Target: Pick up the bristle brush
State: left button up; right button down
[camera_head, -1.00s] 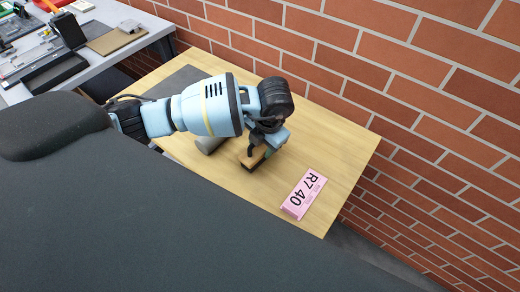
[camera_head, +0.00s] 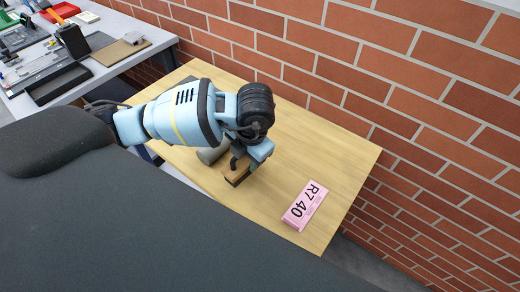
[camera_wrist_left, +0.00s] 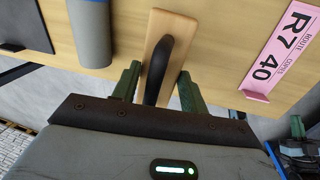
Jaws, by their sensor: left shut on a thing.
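The bristle brush (camera_head: 236,175) has a tan wooden block with dark bristles beneath and a black arched handle. It is over the table's near side in the head view. In the left wrist view the brush's wooden block (camera_wrist_left: 178,27) is at top centre, with the handle between the two green fingers. My left gripper (camera_head: 241,163) is shut on the brush from above; it also shows in the left wrist view (camera_wrist_left: 157,88). The fingers partly hide the brush in the head view, and I cannot tell its exact height over the table.
A wooden table (camera_head: 330,155) stands against a brick wall (camera_head: 400,80). A grey cylinder (camera_head: 211,155) is left of the brush. A pink card block (camera_head: 305,205) marked R7 40 is to the right. A grey workbench (camera_head: 100,68) with tools is at upper left.

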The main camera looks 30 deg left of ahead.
pick_arm(q)
jog(key=s+a, duration=0.3)
jog(key=s, duration=0.6)
jog(key=shift+s+a+r, duration=0.4)
jog(key=shift+r, duration=0.05)
pick_arm(e)
jog(key=shift+s+d+f, duration=0.1)
jog(key=shift+s+f, duration=0.15)
